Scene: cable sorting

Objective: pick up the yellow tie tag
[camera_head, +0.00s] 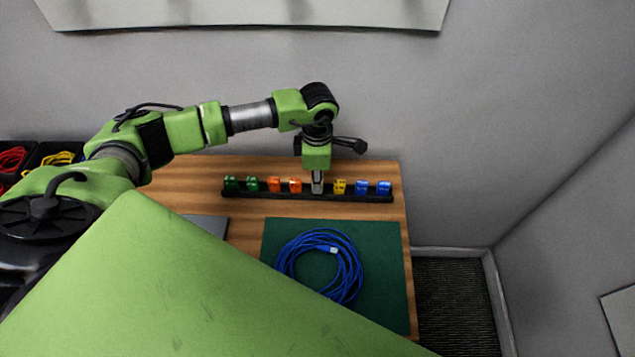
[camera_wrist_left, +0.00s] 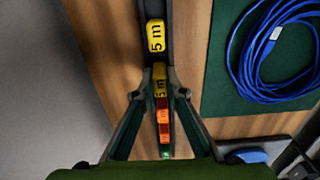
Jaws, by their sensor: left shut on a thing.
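My left gripper (camera_head: 317,186) points down at the black tag rack (camera_head: 306,197) on the wooden table, between an orange tag and a yellow tag. In the left wrist view, the left gripper (camera_wrist_left: 159,82) is shut on a yellow tie tag (camera_wrist_left: 159,74) marked "5 m". That tag is hidden by the fingers in the head view, and I cannot tell whether it is clear of the rack. A second yellow tie tag (camera_head: 340,187) stands in the rack just right of the gripper; it also shows in the left wrist view (camera_wrist_left: 155,36). My right gripper is not in view.
Green (camera_head: 232,184), orange (camera_head: 274,185) and blue tags (camera_head: 384,188) stand in the same rack. A coiled blue cable (camera_head: 350,270) lies on a green mat (camera_head: 390,245) in front. Bins with red and yellow cables (camera_head: 57,158) are at the left. A wall is behind the table.

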